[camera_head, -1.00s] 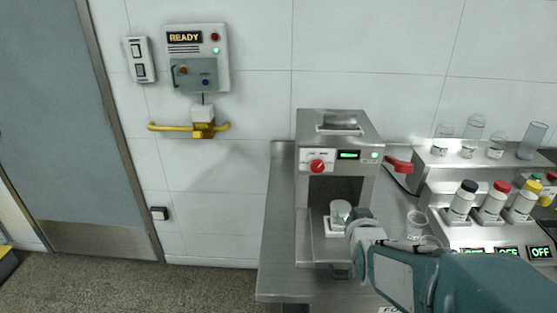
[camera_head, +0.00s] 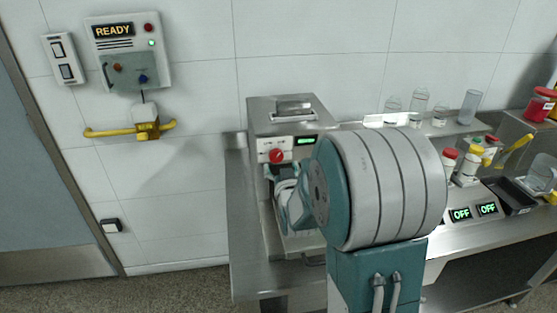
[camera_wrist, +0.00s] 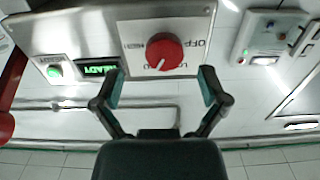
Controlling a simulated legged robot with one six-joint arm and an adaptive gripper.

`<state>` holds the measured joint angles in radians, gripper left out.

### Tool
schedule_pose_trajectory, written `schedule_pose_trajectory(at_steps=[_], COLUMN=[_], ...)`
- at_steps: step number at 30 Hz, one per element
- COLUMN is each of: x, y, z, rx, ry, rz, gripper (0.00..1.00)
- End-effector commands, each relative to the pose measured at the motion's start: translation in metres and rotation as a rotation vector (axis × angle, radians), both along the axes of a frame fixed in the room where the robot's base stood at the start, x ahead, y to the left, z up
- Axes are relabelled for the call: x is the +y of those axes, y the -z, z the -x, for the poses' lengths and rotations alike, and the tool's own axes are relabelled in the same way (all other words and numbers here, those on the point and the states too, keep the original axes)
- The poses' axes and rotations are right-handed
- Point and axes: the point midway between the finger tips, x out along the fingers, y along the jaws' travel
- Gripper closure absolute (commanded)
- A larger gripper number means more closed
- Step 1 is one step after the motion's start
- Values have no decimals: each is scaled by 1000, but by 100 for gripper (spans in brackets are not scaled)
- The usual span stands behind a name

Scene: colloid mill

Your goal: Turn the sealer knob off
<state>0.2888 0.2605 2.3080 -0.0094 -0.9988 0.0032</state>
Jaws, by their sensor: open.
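The red sealer knob (camera_head: 277,156) is on a white label plate at the upper front of a steel machine (camera_head: 256,118). In the wrist view, which is upside down, the knob (camera_wrist: 164,51) sits on its plate, with "OFF" lettering to one side and other marks around it. A white pointer line shows on the knob's edge, away from "OFF". My gripper (camera_wrist: 162,86) is open and empty, its two fingers spread on either side below the knob, not visibly touching it. In the head view my arm hides much of the machine's front and most of my gripper.
A green-lit display (camera_wrist: 97,68) and green button (camera_wrist: 54,71) sit beside the knob plate. Bottles and "OFF" displays (camera_head: 461,214) stand at right.

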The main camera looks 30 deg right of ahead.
Motion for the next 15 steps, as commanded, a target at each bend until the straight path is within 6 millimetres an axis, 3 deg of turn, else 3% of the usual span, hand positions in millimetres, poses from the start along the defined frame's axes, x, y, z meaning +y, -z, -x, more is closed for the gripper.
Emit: schedule_pose_trajectory(at_steps=[6,15], x=[-10,-13], y=[1,1], z=[-28,-33], rx=[1,0], ry=[-1,-1], rz=[-2,-3], gripper=[7,7])
